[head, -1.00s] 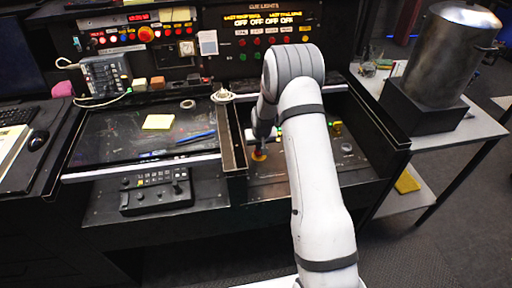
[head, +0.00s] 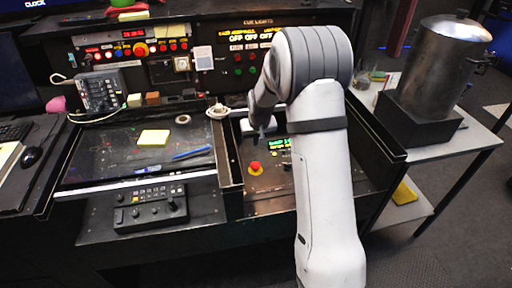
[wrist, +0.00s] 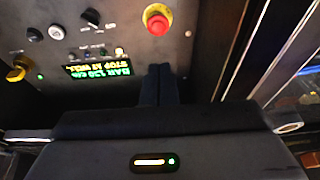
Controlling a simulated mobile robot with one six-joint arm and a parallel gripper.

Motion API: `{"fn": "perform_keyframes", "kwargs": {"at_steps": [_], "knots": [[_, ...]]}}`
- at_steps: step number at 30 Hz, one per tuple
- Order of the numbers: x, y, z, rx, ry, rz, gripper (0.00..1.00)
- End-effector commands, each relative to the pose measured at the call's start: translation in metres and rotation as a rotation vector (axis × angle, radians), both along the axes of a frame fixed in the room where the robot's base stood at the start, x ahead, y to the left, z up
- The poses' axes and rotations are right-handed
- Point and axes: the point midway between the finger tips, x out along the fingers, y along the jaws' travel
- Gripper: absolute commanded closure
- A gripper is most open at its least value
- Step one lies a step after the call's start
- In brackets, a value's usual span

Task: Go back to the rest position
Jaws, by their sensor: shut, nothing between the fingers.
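My gripper (head: 262,133) hangs above the right-hand recessed panel of the console in the head view, partly hidden by my own arm. In the wrist view its dark fingers (wrist: 160,85) are together with nothing between them. A red mushroom button (head: 255,167) on a yellow base sits on the panel below the gripper, apart from it. It also shows in the wrist view (wrist: 158,20), beyond the fingertips. A small green-and-yellow text display (wrist: 99,70) is lit on the same panel.
A console back panel (head: 133,50) with lit buttons stands behind. A sticky note (head: 153,137) and a blue pen (head: 192,153) lie on the left desk surface. A black control box (head: 150,208) sits in front. A metal urn (head: 440,70) stands on the right table.

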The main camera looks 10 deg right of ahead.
Motion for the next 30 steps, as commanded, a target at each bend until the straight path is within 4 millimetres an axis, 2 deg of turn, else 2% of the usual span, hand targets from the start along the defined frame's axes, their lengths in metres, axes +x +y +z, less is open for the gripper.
{"fn": "perform_keyframes", "kwargs": {"at_steps": [19, 20, 23, 26, 30], "knots": [[-0.001, -0.001, 0.005, 0.000, -0.001, -0.001, 1.00], [-0.004, -0.001, 0.011, 0.000, -0.003, -0.001, 1.00], [-0.022, 0.000, 0.035, 0.000, -0.003, -0.001, 1.00], [-0.052, 0.001, 0.066, 0.000, 0.002, 0.000, 1.00], [-0.106, 0.004, 0.107, -0.001, 0.013, 0.002, 1.00]]}}
